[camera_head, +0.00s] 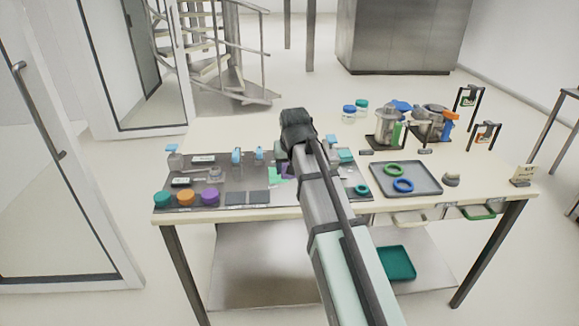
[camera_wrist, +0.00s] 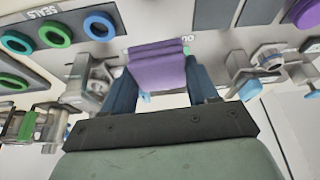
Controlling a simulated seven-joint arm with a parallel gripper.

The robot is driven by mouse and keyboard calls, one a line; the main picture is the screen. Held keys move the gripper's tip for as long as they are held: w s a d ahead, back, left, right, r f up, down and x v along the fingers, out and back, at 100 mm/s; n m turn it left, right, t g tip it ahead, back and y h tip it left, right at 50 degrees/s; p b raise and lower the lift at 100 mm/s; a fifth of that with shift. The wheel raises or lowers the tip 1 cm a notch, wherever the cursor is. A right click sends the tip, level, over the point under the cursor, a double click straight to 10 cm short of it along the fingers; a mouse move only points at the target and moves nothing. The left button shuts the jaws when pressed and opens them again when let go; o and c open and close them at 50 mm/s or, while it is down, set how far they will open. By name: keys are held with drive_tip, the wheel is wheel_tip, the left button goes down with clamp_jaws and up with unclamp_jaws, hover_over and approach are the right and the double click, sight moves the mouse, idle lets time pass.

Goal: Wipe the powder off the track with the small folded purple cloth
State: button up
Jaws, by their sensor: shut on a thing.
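In the wrist view my gripper (camera_wrist: 160,80) is shut on the folded purple cloth (camera_wrist: 157,66), which sits between its two dark blue fingers. The cloth hangs in layers over a pale surface; I cannot tell whether it touches that surface. In the head view my arm covers the middle of the workbench and hides the fingertips. I cannot make out the track or any powder clearly in either view.
A grey tray (camera_head: 426,190) with green and blue rings lies right of my arm. Metal devices (camera_head: 386,132) stand behind it. Teal, orange and purple round lids (camera_head: 210,196) sit at the bench's front left. The bench's back left is clear.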

hover_over(279, 182)
drive_tip(key=s, duration=0.1)
wheel_tip(279, 182, down, 2)
drive_tip(key=shift+s+f, duration=0.15)
drive_tip(key=shift+f, duration=1.65)
drive_tip(key=shift+s+f, duration=0.1)
drive_tip(key=shift+f, duration=1.7)
drive_tip(key=shift+w+f, duration=0.2)
drive_tip(key=shift+w, duration=0.15)
drive_tip(key=shift+w+r, duration=0.3)
drive_tip(key=shift+w, duration=0.1)
drive_tip(key=shift+w+f, duration=0.45)
drive_tip(key=shift+w, duration=4.3)
drive_tip(key=s, duration=1.1)
drive_tip(key=shift+s, duration=0.15)
drive_tip(key=shift+w, duration=5.55)
drive_tip(key=shift+s, duration=5.3)
drive_tip(key=shift+s+r, duration=0.1)
drive_tip(key=shift+s, duration=0.05)
wheel_tip(279, 182, up, 8)
